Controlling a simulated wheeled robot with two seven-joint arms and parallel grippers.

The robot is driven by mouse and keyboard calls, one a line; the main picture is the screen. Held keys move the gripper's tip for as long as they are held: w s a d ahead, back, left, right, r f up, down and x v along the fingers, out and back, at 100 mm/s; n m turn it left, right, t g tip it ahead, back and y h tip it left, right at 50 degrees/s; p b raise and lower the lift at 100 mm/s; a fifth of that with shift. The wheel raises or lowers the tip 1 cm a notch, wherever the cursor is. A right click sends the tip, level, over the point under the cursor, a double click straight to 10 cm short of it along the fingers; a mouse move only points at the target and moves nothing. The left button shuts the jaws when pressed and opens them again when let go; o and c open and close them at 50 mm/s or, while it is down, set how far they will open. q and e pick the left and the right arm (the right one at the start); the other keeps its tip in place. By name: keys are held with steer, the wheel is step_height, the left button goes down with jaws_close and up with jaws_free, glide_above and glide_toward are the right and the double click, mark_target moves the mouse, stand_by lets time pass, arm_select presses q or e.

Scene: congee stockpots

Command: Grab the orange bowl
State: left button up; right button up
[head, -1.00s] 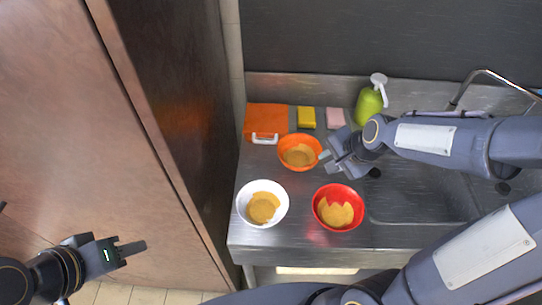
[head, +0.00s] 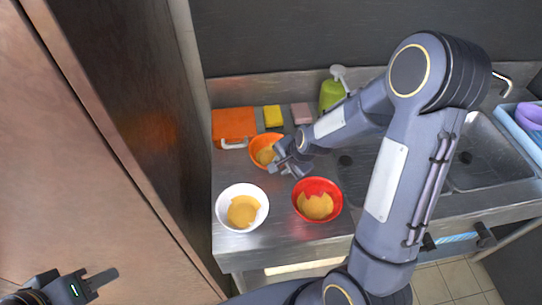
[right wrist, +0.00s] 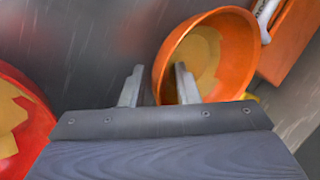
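The orange bowl (head: 258,141) holds yellowish-brown food and stands at the back left of the steel counter, partly hidden by my right gripper (head: 280,164). In the right wrist view the fingers of my right gripper (right wrist: 157,86) are apart at the orange bowl (right wrist: 233,62). One finger is outside the rim and the other overlaps the bowl's inside, with a visible gap around the wall. My left gripper (head: 103,282) is at the lower left, away from the counter, with nothing visible in it; its finger spacing is unclear.
A white bowl (head: 226,218) and a red bowl (head: 327,186) with similar food stand in front. Behind are an orange box-like item (head: 233,123), yellow (head: 272,117) and pink (head: 301,113) sponges, and a green bottle (head: 331,95). A sink (head: 485,150) is right, a brown panel (head: 105,130) left.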

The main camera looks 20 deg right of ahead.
jaws_close()
steer(key=shift+r, duration=0.1)
